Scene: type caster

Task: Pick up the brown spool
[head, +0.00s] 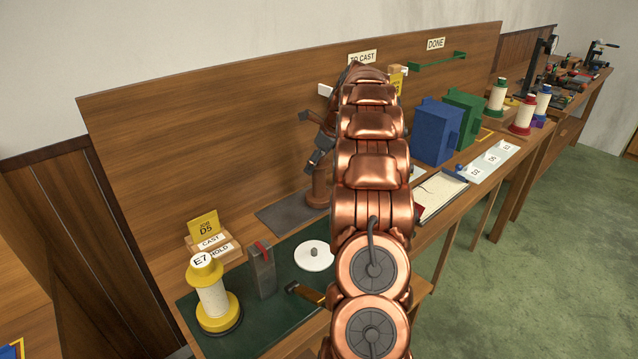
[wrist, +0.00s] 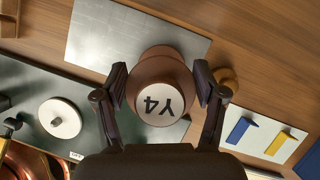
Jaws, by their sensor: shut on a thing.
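The brown spool, with a white top marked Y4 (wrist: 160,101), is between the two dark fingers of my gripper (wrist: 162,84) in the wrist view. The fingers are shut on it, one at each side. In the head view the lower part of the brown spool (head: 319,188) shows just left of my copper arm, at the grey plate (head: 283,214). The arm hides much of the spool and gripper there. I cannot tell whether the spool's base touches the plate.
A yellow spool marked E7 (head: 213,303) stands at the front left on a green mat (head: 255,314). A white disc (head: 314,256) and a grey block (head: 262,270) are near it. Blue (head: 436,132) and green (head: 465,113) boxes stand right of my arm. A wooden back panel (head: 200,130) rises behind.

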